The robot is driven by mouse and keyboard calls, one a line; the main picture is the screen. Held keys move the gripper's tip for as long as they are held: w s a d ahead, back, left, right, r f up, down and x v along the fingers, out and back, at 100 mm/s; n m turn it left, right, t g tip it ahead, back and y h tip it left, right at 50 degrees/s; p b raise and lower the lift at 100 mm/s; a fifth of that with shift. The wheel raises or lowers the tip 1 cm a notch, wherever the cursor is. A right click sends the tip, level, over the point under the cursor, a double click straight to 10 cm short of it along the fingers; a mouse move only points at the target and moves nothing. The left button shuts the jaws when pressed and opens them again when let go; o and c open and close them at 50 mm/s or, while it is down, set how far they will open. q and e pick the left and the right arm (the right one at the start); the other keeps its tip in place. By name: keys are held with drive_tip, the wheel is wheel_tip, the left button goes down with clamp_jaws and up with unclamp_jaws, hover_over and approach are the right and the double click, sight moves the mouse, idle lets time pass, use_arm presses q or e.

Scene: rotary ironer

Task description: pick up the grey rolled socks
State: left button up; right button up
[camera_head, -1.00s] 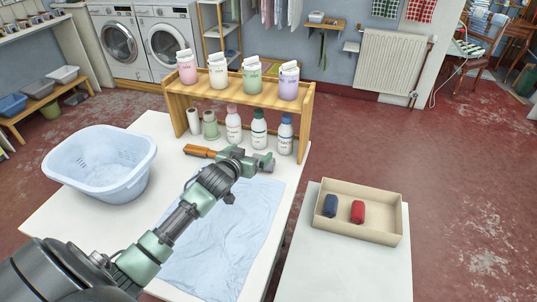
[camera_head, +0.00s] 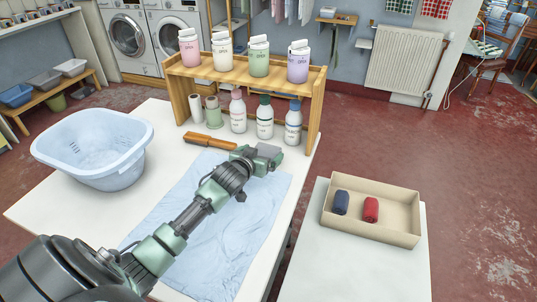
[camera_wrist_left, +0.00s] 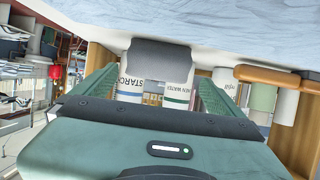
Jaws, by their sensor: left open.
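The grey rolled socks (camera_wrist_left: 160,58) show in the left wrist view as a dark grey roll against the pale blue cloth. That view is upside down, with the table at the top. My left gripper (camera_wrist_left: 155,82) is open, with a green finger on either side of the socks' line and the roll ahead between them. I cannot tell whether the fingers touch it. In the head view my left gripper (camera_head: 264,158) is low over the cloth (camera_head: 225,235), near its far end, and I cannot make out the socks apart from it. My right gripper is not in view.
A wooden-handled brush (camera_head: 209,140) lies left of the gripper. Bottles (camera_head: 264,120) stand behind it under a wooden shelf (camera_head: 245,83). A blue basket (camera_head: 95,150) stands left. A beige tray (camera_head: 372,232) at right holds blue (camera_head: 341,202) and red (camera_head: 371,209) rolls.

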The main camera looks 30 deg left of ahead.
sight(266, 150)
use_arm(q)
drive_tip(key=x, duration=0.5)
drive_tip(key=shift+w+d+r, duration=0.1)
drive_tip(key=shift+w+d, duration=0.1)
drive_tip(key=shift+w, duration=0.05)
drive_tip(key=c, duration=1.4)
drive_tip(key=shift+r, duration=0.1)
